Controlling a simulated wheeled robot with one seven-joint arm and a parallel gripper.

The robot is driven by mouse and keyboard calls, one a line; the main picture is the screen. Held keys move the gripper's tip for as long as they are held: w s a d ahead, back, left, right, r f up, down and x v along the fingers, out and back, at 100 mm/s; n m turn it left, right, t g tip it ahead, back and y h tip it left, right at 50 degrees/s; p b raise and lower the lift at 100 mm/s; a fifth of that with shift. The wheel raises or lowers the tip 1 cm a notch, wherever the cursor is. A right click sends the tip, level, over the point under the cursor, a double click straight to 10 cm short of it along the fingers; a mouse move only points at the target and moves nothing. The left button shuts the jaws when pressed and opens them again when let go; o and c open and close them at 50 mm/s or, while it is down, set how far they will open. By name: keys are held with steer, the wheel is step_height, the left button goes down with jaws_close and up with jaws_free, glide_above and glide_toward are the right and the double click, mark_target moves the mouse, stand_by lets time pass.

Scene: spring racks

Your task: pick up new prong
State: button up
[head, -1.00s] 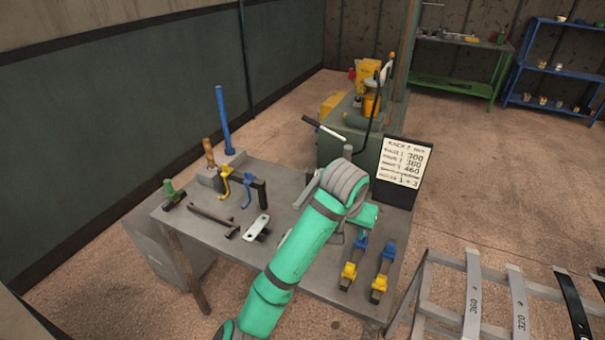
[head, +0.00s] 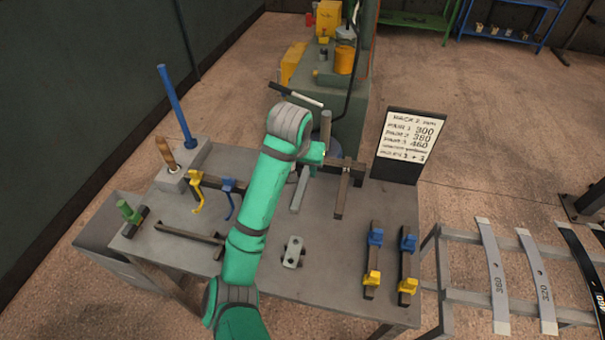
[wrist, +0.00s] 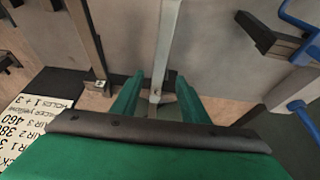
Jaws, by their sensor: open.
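A flat light-grey bar (head: 300,188), which looks like the prong, lies on the grey workbench (head: 275,270). In the wrist view the bar (wrist: 168,40) runs between the fingers of my gripper (wrist: 158,85). The fingers are open, one on each side of its end, with gaps visible. Whether the fingers are level with the bar is unclear. In the head view my wrist hides most of the gripper. A dark T-shaped piece (head: 343,190) lies just right of the bar; it shows at left in the wrist view (wrist: 90,45).
A lettered sign (head: 407,140) stands at the bench's back right. Yellow (head: 197,192) and blue (head: 229,200) hooks are at left, near a blue post (head: 177,105). Two blue-and-yellow clamps (head: 373,262) are at right. A rack with numbered strips (head: 495,275) stands beside the bench.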

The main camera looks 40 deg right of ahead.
mark_target(305, 176)
steer(key=shift+x, duration=4.05)
steer(key=shift+d, duration=0.15)
steer(key=shift+r, duration=0.1)
jaws_close()
